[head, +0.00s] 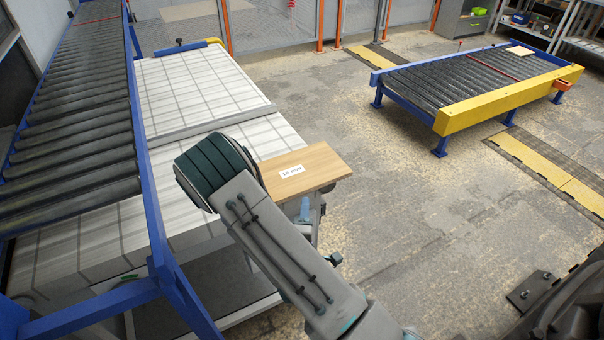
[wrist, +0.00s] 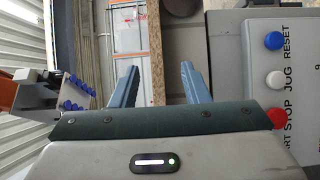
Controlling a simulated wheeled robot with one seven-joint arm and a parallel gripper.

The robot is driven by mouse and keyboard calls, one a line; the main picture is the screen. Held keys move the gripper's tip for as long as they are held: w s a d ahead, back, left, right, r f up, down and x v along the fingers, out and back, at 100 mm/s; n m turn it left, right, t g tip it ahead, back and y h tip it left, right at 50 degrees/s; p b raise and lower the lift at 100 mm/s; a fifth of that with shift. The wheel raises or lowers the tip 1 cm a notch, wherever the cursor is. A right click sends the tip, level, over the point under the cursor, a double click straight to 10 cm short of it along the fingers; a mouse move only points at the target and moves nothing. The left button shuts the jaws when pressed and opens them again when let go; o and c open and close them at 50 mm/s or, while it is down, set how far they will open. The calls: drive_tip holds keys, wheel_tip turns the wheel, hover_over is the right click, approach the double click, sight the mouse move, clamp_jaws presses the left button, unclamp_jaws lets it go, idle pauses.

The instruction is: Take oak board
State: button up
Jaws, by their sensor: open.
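The oak board (head: 322,165) has a small "18 mm" label and lies flat at the right edge of the white-topped table, sticking out past it. In the wrist view a speckled brown board edge (wrist: 155,38) runs upright between my fingers. My gripper (wrist: 160,68) is open, with one blue-grey finger on each side of that edge. I see gaps beside the edge and no clear contact. In the head view my arm covers the board's left end and most of the gripper.
A roller conveyor (head: 70,130) with a blue frame runs along the left. A second roller conveyor (head: 470,82) with a yellow side stands at the back right, a small wooden piece (head: 520,50) on it. Control buttons (wrist: 274,80) sit close right of my gripper. Open floor (head: 400,200) lies between.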

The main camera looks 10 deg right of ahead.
sight(309, 190)
drive_tip(key=shift+p+x, duration=0.3)
drive_tip(key=shift+x, duration=0.95)
drive_tip(key=x, duration=0.1)
drive_tip(key=p+x, duration=0.1)
drive_tip(key=x, duration=0.1)
drive_tip(key=p+x, duration=0.1)
drive_tip(key=shift+d+r, duration=0.35)
drive_tip(key=shift+w+d+f, duration=0.1)
drive_tip(key=shift+w, duration=0.35)
clamp_jaws()
